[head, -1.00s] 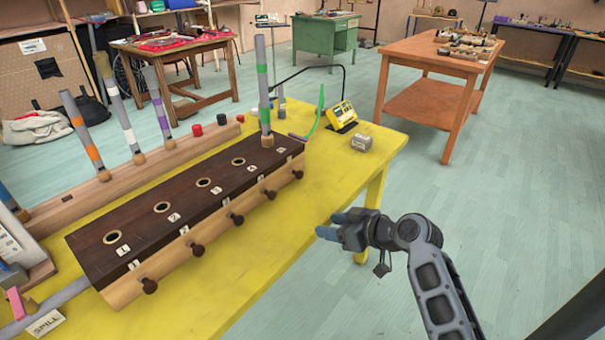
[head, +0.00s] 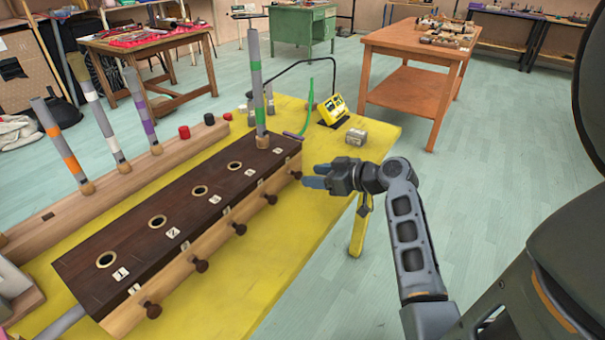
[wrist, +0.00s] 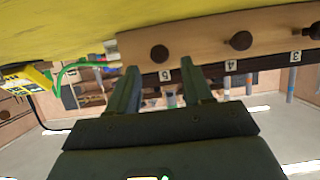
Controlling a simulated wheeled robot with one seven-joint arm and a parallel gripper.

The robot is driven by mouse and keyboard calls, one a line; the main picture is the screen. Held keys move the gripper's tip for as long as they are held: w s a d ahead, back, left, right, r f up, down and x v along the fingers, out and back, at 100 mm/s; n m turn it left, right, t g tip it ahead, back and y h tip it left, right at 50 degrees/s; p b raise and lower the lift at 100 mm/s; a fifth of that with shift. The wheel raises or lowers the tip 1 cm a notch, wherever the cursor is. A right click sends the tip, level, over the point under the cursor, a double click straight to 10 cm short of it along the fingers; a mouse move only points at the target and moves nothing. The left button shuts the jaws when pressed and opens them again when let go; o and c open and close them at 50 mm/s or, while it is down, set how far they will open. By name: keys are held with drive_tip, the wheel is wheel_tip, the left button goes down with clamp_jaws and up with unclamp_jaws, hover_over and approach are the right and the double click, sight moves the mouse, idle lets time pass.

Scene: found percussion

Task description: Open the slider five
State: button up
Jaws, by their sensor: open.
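A long dark-topped wooden box (head: 190,215) lies on the yellow table, with numbered holes and a row of dark round knobs along its pale front side. The slider five knob (head: 296,175) is at the far end, and it also shows in the wrist view (wrist: 159,54) near the 5 label (wrist: 165,75). A grey tube with green bands (head: 257,85) stands upright at the far end of the box. My gripper (head: 315,176) is open and empty, just right of the slider five knob. In the wrist view my fingers (wrist: 159,67) straddle the knob's direction; contact cannot be told.
The yellow table (head: 300,215) has free room right of the box. A grey block (head: 356,137) and a yellow device (head: 332,108) stand beyond my gripper, near a green curved piece (head: 306,105). A rack with banded tubes (head: 125,175) stands left. An orange table (head: 420,45) is farther back.

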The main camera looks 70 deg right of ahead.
sight(296, 175)
drive_tip(key=shift+x, duration=2.15)
clamp_jaws()
